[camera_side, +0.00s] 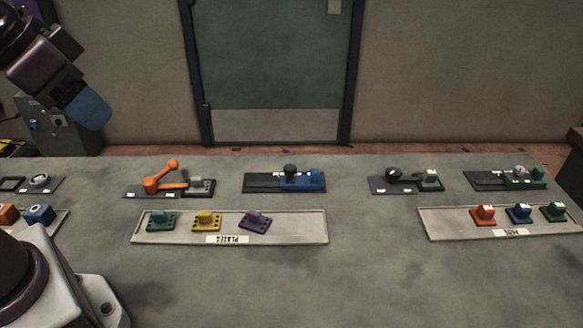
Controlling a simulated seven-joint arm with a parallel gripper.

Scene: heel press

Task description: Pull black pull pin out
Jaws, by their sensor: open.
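Two dark knobs could be the black pull pin, and I cannot tell for sure which is. One black knob (394,173) sits on a dark base plate with a grey block (429,178), right of the middle. The other, a dark grey upright knob (290,170), stands on a fixture with a blue block (314,176). My gripper (88,107) is at the upper left, high above the table and far from both knobs. Only its blue finger side shows clearly. Nothing is seen held in it, and the gap between its fingers is hidden.
An orange lever clamp (160,182) stands left of the middle, and a green-block fixture (521,174) at the right. A tray (300,229) holds teal, yellow and purple pieces. Another tray (450,228) holds orange, blue and green pieces. The front middle table (350,285) is clear.

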